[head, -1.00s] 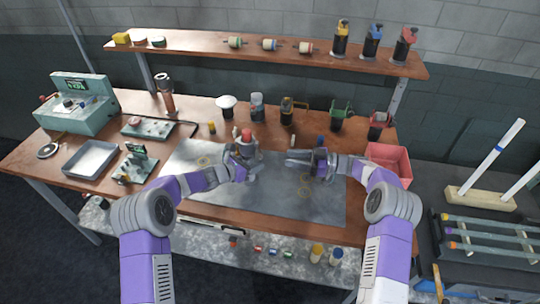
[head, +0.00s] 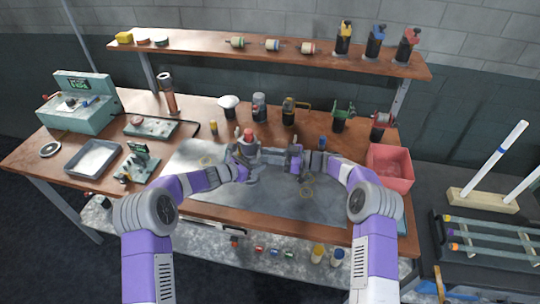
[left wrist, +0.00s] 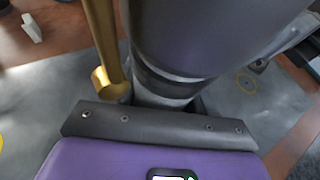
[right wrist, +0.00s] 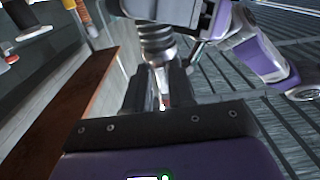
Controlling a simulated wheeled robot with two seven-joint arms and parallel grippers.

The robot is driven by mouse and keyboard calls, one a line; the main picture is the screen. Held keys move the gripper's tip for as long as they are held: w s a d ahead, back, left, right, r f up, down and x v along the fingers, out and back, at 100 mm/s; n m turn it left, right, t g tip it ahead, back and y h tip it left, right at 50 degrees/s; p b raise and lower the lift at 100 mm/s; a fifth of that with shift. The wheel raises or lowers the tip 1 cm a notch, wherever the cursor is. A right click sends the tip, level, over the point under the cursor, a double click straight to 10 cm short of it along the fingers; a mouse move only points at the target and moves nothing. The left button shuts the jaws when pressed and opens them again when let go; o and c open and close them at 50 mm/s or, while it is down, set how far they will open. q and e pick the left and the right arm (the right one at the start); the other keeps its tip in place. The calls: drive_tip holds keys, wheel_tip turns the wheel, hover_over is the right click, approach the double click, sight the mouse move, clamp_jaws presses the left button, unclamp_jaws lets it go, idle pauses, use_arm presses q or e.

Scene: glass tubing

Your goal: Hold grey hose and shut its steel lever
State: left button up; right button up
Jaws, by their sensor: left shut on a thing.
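My left gripper (head: 249,163) is shut on a grey thing with a red top (head: 248,136) above the grey mat; this may be the grey hose fitting. In the left wrist view a dark grey cylinder (left wrist: 195,40) fills the space before the jaws, with a brass-coloured rod (left wrist: 104,45) at its left. I cannot make out the steel lever clearly.
The grey mat (head: 250,207) is mostly clear. Several holders, including a green one (head: 340,118) and a red one (head: 381,125), stand along the back. A pink bin (head: 390,168) is at right. A metal tray (head: 92,160) and a teal instrument (head: 80,108) are at left.

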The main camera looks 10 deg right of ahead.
clamp_jaws()
drive_tip(key=shift+w+a+f+t+y, duration=0.15)
drive_tip(key=shift+a+f+y, duration=0.1)
drive_tip(key=shift+y, duration=0.3)
drive_tip(key=shift+a+f+t+y, duration=0.1)
drive_tip(key=shift+a+t+y, duration=0.1)
drive_tip(key=shift+y, duration=0.35)
drive_tip(key=shift+o, duration=1.9)
unclamp_jaws()
drive_tip(key=r+v, duration=0.2)
drive_tip(key=v, duration=1)
drive_tip(key=shift+d+r, duration=0.15)
drive_tip(key=shift+d, duration=0.5)
